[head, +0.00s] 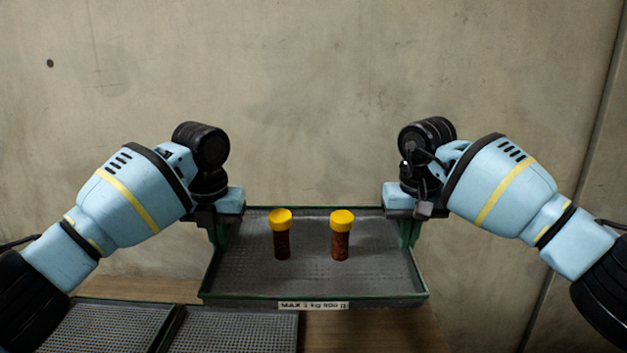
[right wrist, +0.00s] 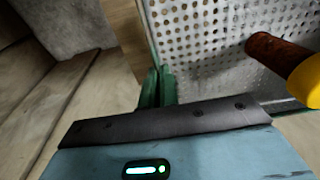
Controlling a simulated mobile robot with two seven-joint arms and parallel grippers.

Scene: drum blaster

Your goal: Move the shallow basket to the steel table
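The shallow basket (head: 243,276) has a grey perforated floor, a green rim and a white label on its front edge. It is level and appears raised above the wooden surface. Two brown bottles with yellow caps stand upright in it, a left one (head: 281,240) and a right one (head: 341,241). My left gripper (head: 219,233) is at its left side and my right gripper (head: 409,231) at its right side, both seemingly shut on its green uprights. No steel table is recognisable.
A wooden surface (head: 375,335) lies below. Other dark perforated trays (head: 110,325) rest on it at the lower left, close below the held basket. A bare concrete wall (head: 310,100) stands behind.

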